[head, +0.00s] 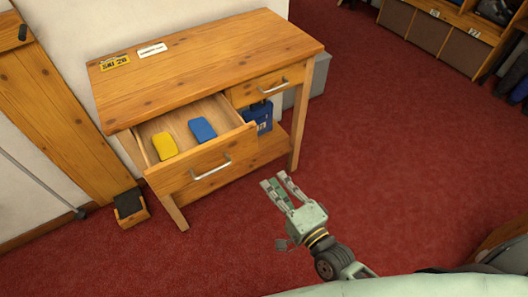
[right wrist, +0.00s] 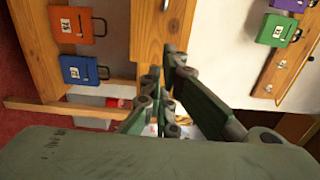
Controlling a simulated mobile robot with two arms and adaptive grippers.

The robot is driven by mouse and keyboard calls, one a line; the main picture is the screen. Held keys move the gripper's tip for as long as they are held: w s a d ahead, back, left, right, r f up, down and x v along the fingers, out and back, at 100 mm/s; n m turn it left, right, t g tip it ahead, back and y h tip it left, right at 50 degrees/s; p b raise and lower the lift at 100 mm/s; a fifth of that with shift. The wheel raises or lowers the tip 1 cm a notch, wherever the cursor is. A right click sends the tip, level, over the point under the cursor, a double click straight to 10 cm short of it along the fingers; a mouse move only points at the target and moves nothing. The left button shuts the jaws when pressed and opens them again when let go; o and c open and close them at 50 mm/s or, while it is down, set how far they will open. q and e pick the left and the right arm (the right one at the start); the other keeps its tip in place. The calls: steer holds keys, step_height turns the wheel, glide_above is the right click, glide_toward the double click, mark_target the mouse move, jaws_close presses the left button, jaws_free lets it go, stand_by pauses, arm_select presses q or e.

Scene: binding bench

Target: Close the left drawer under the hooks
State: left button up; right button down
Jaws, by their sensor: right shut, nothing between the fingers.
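The left drawer (head: 207,167) of the wooden table (head: 200,55) is pulled well out. It has a metal bar handle (head: 211,170). A yellow block (head: 164,146) and a blue block (head: 203,129) lie in it. The right drawer (head: 258,88) looks shut. My right gripper (head: 284,188) is in front of the table, right of the open drawer and apart from it. It is shut and empty; its fingers also show in the right wrist view (right wrist: 163,82). My left gripper is not in view. No hooks show clearly in the head view.
A blue box (head: 259,118) is under the table on the right. A wooden post (head: 62,120) and a small wooden block with a dark top (head: 130,207) stand at the left. Cubbies (head: 440,35) are at the far right. The red carpet (head: 400,150) between is clear.

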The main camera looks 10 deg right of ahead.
mark_target(245, 144)
steer(key=p+x, duration=0.1)
steer(key=x, duration=1.1)
steer(key=shift+w+a, duration=0.2)
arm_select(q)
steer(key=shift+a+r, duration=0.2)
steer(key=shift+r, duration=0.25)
arm_select(e)
steer(key=shift+w+a+f, duration=0.1)
steer(key=shift+w+a, duration=0.05)
steer(key=shift+w, duration=0.5)
